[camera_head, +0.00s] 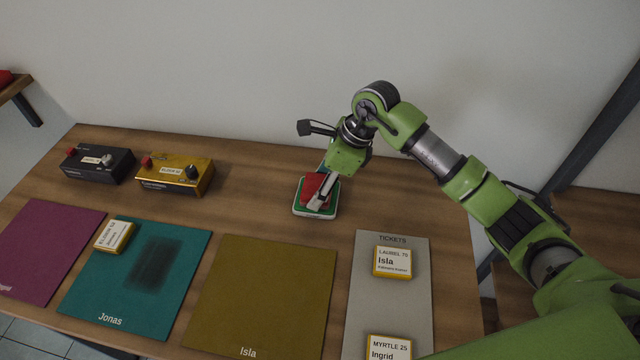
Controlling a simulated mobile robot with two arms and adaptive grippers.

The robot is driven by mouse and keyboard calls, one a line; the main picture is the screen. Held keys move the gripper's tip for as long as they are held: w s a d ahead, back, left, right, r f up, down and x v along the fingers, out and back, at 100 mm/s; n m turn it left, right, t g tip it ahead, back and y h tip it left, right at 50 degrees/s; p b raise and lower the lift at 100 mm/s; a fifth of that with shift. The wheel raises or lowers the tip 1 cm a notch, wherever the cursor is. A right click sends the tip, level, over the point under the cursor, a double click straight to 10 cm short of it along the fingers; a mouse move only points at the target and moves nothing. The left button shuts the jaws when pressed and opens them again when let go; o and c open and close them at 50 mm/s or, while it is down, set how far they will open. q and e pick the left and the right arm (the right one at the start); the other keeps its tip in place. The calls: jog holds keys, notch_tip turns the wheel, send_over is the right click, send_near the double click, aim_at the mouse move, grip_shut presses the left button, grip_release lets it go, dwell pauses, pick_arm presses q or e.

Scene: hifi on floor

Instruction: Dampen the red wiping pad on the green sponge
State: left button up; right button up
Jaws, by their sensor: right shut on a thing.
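The red wiping pad (313,185) is at the middle of the table, in the fingers of my right gripper (318,201). The green sponge (301,207) lies in a shallow white-edged tray directly under the pad. The pad appears to rest on the sponge, though the gripper hides part of the contact. My right gripper is shut on the pad, with its arm coming in from the right. My left gripper is not in view.
A black box (97,163) and a yellow box (175,175) with knobs stand at the back left. Purple (45,250), teal (190,245) and olive (262,295) mats lie in front; the teal one has a dark smudge. A grey ticket sheet (390,310) holds labelled cards.

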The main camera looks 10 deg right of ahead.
jog(key=shift+s+f, duration=0.1)
jog(key=shift+r+p, duration=0.45)
jog(key=shift+r, duration=0.4)
jog(key=shift+r+p, duration=1.2)
jog(key=shift+r, duration=1.5)
